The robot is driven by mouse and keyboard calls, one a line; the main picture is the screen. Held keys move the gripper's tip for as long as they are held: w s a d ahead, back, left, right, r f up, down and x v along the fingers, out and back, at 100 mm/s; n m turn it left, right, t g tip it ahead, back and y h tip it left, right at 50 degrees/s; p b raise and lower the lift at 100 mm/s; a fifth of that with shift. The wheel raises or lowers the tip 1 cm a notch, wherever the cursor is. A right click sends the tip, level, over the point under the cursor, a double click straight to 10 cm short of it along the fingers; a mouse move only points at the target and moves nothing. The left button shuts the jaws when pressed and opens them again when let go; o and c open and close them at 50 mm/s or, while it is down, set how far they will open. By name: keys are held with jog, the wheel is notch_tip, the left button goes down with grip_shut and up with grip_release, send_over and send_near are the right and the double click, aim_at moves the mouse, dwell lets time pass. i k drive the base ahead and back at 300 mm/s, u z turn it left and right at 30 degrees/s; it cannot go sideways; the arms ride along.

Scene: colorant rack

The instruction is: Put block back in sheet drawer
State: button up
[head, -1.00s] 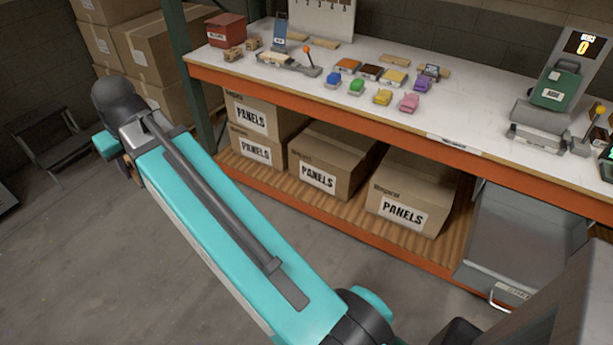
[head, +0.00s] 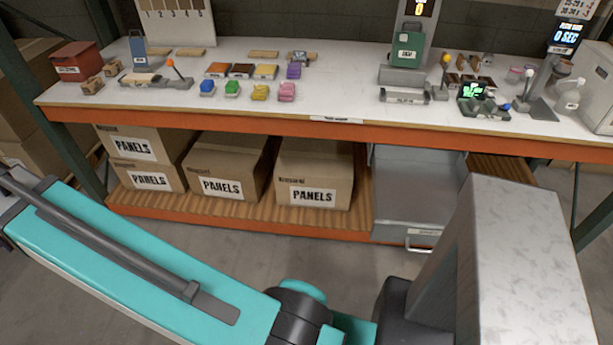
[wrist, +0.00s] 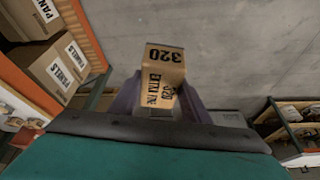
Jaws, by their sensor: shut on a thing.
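My gripper (wrist: 158,100) shows in the wrist view and is shut on a brown block (wrist: 162,68). The block is marked "320" in black and has further lettering on its lower face. It sticks out beyond the fingers, over the concrete floor. My gripper and the block are not in sight in the head view. A grey metal sheet drawer (head: 417,185) sits under the right part of the workbench in the head view. It has a pale label and a handle at its lower front. It looks pulled open, and I make out nothing inside it.
The workbench (head: 340,128) has an orange front edge and carries coloured blocks, a red box (head: 76,62) and several devices. Cartons marked PANELS (head: 313,180) stand on the lower shelf, left of the drawer. The floor in front is clear. My teal arm crosses the lower left.

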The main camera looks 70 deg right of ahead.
aim_at(420, 197)
jog(key=z, duration=1.65)
jog(key=i, duration=0.6)
jog(key=u, duration=0.05)
jog(key=k, duration=0.6)
jog(key=u, duration=0.1)
